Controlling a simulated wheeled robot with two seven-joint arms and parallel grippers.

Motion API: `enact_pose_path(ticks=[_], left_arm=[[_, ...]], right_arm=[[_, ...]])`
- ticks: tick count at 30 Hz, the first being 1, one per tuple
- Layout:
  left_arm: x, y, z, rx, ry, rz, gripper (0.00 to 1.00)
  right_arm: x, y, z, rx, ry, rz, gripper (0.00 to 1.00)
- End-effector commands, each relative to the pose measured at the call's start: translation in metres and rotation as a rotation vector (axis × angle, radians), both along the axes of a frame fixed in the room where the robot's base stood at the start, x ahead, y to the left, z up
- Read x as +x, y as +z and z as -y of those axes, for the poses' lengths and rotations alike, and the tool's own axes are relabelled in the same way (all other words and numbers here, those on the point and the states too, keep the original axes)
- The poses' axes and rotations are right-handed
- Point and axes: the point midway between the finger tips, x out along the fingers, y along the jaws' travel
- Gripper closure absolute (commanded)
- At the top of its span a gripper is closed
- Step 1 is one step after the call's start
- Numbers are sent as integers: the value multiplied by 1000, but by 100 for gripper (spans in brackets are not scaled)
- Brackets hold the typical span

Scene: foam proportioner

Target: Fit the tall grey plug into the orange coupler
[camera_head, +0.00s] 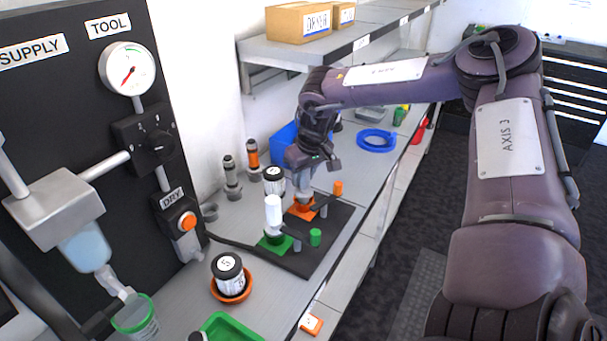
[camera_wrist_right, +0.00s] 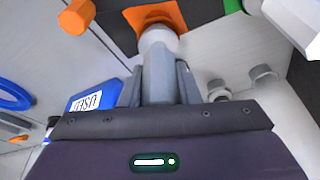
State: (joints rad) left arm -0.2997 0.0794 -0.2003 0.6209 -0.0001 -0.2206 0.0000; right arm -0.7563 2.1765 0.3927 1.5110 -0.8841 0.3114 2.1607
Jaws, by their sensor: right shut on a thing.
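My right gripper (camera_head: 305,178) points down over the dark base plate, at the orange coupler (camera_head: 301,210). It is shut on a pale grey plug, which shows between the fingers in the right wrist view (camera_wrist_right: 158,42). The plug's far end meets the orange coupler (camera_wrist_right: 147,14) in that view; how deep it sits in it I cannot tell. The fingers (camera_wrist_right: 160,75) hide part of the plug. My left gripper is not in view.
A white cylinder (camera_head: 273,213) stands on a green coupler (camera_head: 275,243) close by on the plate. Two tall plugs (camera_head: 231,172) (camera_head: 252,156) stand behind, near the wall. A blue bin (camera_head: 284,141) and blue ring (camera_head: 376,140) lie beyond. A shelf (camera_head: 340,42) overhangs the bench.

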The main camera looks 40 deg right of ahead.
Motion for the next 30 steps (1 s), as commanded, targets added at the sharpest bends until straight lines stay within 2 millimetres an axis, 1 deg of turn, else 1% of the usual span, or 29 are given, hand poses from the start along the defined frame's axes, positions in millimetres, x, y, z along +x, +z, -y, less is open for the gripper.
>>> enact_pose_path(ticks=[3,4,9,17,21,22,26,30], left_arm=[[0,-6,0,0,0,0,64],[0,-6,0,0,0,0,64],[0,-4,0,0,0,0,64],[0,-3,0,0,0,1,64],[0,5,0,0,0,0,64],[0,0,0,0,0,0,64],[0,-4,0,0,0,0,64],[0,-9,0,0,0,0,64]], right_arm=[[0,-4,0,0,1,1,96],[0,-4,0,0,1,1,70],[0,-3,0,0,1,0,49],[0,-2,0,0,0,0,49],[0,5,0,0,0,0,49],[0,7,0,1,0,3,49],[-6,29,-1,1,1,5,49],[-15,59,-3,1,2,7,49]])
